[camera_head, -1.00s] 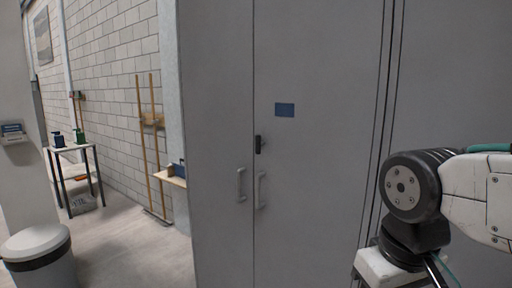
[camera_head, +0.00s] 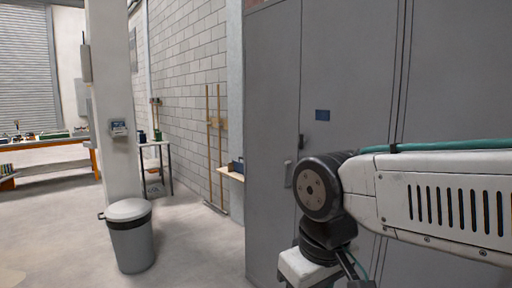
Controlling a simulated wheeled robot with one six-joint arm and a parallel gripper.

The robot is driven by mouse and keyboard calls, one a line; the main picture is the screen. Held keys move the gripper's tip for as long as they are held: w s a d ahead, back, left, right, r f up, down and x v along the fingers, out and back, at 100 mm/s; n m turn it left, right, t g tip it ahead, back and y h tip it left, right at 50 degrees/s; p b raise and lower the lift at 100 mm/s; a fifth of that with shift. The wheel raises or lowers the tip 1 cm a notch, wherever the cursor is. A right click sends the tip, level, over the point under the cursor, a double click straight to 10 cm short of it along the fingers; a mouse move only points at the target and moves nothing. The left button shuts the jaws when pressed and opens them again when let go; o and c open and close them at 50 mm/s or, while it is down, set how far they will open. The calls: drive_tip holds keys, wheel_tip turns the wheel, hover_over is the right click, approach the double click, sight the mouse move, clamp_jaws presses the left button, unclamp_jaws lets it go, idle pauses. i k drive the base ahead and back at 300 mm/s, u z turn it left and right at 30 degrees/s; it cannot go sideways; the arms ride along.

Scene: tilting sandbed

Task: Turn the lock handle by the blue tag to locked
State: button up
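A small dark lock handle (camera_head: 302,142) is below and left of the tag, near the seam between the doors. It looks upright, but it is too small to tell its exact setting. A pale pull handle (camera_head: 288,174) shows below it, on the left door. My arm crosses the right side of the picture in front of the cabinet and hides the lower part of the right door. My gripper's fingers are not in view.
A grey lidded bin (camera_head: 130,236) stands on the floor at the left, by a white column (camera_head: 112,100). A small table (camera_head: 156,146) and wooden poles (camera_head: 213,145) are along the brick wall. The floor between bin and cabinet is clear.

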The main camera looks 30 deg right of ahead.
sight(302, 141)
drive_tip(key=u, duration=0.5)
drive_tip(key=i, duration=1.05)
drive_tip(key=z, duration=0.4)
